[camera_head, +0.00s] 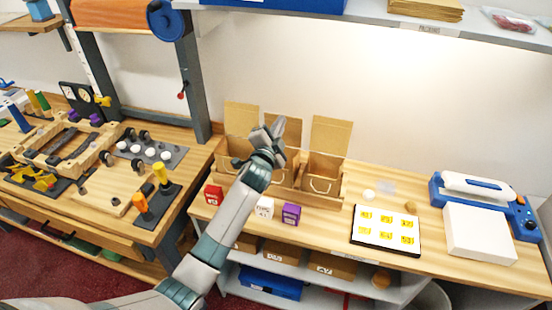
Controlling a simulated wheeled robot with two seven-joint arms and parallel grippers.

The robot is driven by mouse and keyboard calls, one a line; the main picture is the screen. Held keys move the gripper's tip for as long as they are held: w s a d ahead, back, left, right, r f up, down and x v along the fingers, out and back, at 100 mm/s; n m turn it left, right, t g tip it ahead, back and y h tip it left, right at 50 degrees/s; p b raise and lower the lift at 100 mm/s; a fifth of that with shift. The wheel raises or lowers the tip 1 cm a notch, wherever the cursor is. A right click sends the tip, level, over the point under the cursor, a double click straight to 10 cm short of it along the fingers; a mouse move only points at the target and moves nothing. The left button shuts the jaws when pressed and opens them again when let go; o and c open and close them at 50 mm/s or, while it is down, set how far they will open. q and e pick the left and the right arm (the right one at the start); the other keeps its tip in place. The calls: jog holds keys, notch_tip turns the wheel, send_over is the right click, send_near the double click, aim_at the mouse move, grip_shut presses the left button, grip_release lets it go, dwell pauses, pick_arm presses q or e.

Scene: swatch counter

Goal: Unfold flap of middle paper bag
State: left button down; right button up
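Three brown paper bags stand in a row in a wooden holder on the counter. The middle paper bag (284,170) is partly hidden by my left gripper (272,133); a brown panel, seemingly its flap (292,130), shows upright behind the gripper. The left bag (241,118) and the right bag (322,170) also have upright panels at the back, and the right one has a handle in front. My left gripper is in front of the middle bag's upper part. Its finger gap and any contact are unclear. My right gripper is out of view.
Small red (213,195), white (264,207) and purple (290,213) boxes stand before the holder. A sample board (386,231) and a blue-white machine (487,200) lie to the right. A shelf (370,14) overhangs behind. A workbench with wooden parts stands left.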

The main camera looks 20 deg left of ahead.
pick_arm(q)
jog(key=shift+w, duration=0.2)
dwell(0.3)
jog(key=shift+w+d+r+b, duration=0.15)
jog(key=shift+w+b, duration=0.4)
jog(key=shift+w, duration=0.65)
jog(key=shift+s, duration=0.1)
jog(key=s+p, duration=0.3)
jog(key=s, duration=0.7)
jog(key=shift+a, duration=0.25)
dwell(0.5)
